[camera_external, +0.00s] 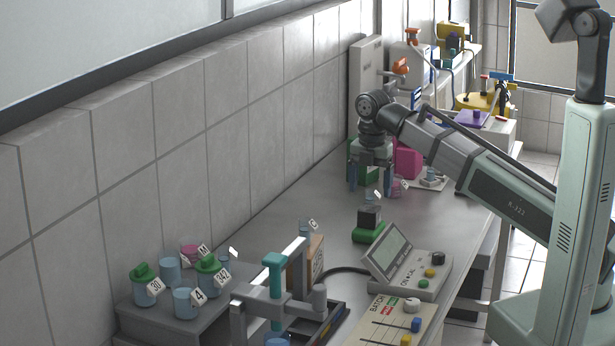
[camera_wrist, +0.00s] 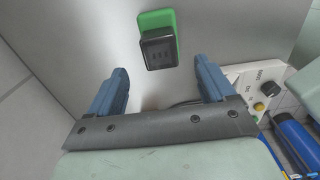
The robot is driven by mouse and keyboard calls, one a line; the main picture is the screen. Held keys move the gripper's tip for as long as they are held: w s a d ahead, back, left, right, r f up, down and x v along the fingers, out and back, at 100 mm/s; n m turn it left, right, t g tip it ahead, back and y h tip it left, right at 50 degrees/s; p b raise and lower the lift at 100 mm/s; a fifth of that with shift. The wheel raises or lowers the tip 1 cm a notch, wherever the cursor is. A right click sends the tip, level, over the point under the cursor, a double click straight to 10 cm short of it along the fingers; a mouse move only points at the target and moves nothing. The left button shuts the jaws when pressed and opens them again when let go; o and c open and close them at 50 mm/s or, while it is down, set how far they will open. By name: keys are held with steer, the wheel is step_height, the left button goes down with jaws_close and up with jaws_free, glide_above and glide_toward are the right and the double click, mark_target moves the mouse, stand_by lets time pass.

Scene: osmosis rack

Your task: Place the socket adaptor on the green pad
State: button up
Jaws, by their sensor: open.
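A dark square block (camera_external: 369,217), which looks like the socket adaptor, sits on a small green pad (camera_external: 368,236) on the grey bench. In the wrist view the block (camera_wrist: 159,48) covers most of the green pad (camera_wrist: 155,17), whose edges show around it. My gripper (camera_external: 371,187) is open and points down above the bench, farther back than the pad. In the wrist view my blue fingers (camera_wrist: 159,72) are spread apart and nothing is between them. The block lies beyond the fingertips, apart from them.
A control console with a screen (camera_external: 388,252) stands in front of the pad. Several labelled jars stand on a grey block (camera_external: 185,322) at the front left. A pink object (camera_external: 407,162) and small glassware are near my gripper. Bare bench lies left of the pad.

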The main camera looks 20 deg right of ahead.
mark_target(370, 207)
steer(key=shift+r, duration=2.25)
